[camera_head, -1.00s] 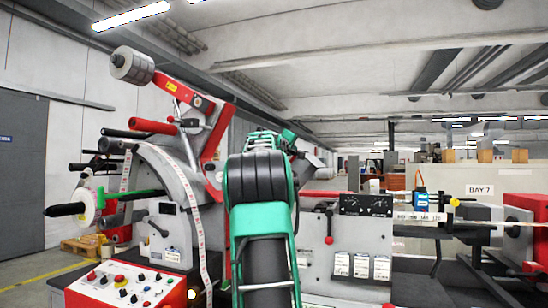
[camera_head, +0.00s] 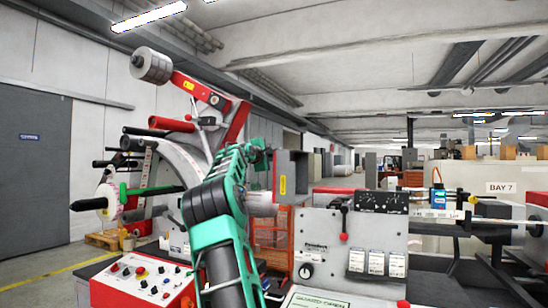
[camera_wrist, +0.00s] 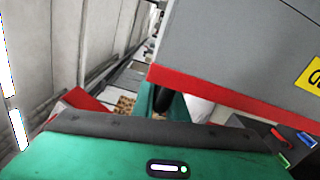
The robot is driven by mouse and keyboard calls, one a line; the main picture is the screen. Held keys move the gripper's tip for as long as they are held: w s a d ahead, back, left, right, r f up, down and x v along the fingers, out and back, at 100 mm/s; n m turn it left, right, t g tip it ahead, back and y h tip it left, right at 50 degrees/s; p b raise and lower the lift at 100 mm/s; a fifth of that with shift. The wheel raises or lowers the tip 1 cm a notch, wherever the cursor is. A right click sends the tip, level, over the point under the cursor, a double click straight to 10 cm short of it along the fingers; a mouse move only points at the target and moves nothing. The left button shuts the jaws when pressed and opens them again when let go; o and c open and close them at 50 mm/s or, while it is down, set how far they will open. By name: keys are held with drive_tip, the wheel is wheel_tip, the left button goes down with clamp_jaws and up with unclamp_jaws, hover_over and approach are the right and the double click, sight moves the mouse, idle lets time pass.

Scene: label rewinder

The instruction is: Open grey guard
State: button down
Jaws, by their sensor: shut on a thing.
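The grey guard (camera_head: 290,178) shows in the head view as an upright grey panel with a yellow label, just right of my arm. It stands out from the machine, with an orange frame visible below it. In the wrist view the guard (camera_wrist: 235,50) fills the upper right, with a red lower edge and part of the yellow label. My gripper (camera_wrist: 164,103) is shut on the guard at its edge. The grip itself is mostly hidden behind my green gripper body. In the head view my arm hides the fingers.
A control box (camera_head: 145,283) with buttons stands at lower left. The front panel (camera_head: 325,240) has a lever and white labels. A plate (camera_head: 318,301) at the bottom edge seems to read "GUARD OPEN". White rolls and rods stick out at left.

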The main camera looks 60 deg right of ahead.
drive_tip(key=shift+w+a+r, duration=0.15)
drive_tip(key=shift+w+a, duration=0.05)
drive_tip(key=shift+w, duration=0.2)
drive_tip(key=c, duration=1.8)
unclamp_jaws()
drive_tip(key=shift+d, duration=0.1)
drive_tip(key=shift+f, duration=0.2)
drive_tip(key=s+a, duration=0.1)
drive_tip(key=a, duration=0.9)
drive_tip(key=shift+s+a, duration=0.25)
drive_tip(key=shift+a, duration=0.1)
